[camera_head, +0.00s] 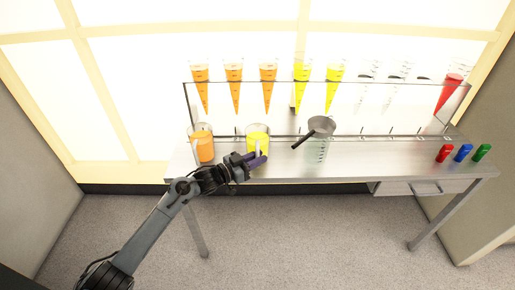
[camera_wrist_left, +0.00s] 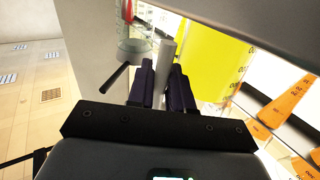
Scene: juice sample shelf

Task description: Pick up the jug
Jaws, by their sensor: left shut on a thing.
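A clear jug of yellow liquid (camera_head: 258,140) stands near the front left of the metal table. It also shows in the left wrist view (camera_wrist_left: 205,62), close on the right. My left gripper (camera_head: 254,160) is at the front of this jug. Its two dark purple fingers (camera_wrist_left: 162,85) are shut on the jug's pale upright handle (camera_wrist_left: 166,62). Whether the jug's base touches the table is hidden from these views. My right gripper is in neither view.
A jug of orange liquid (camera_head: 204,148) stands to the left, and a clear jug (camera_head: 317,152) with a grey strainer (camera_head: 322,125) to the right. Several cones hang in a rack behind. Red (camera_head: 445,153), blue (camera_head: 463,153) and green (camera_head: 482,152) items lie at the right. The table's right middle is clear.

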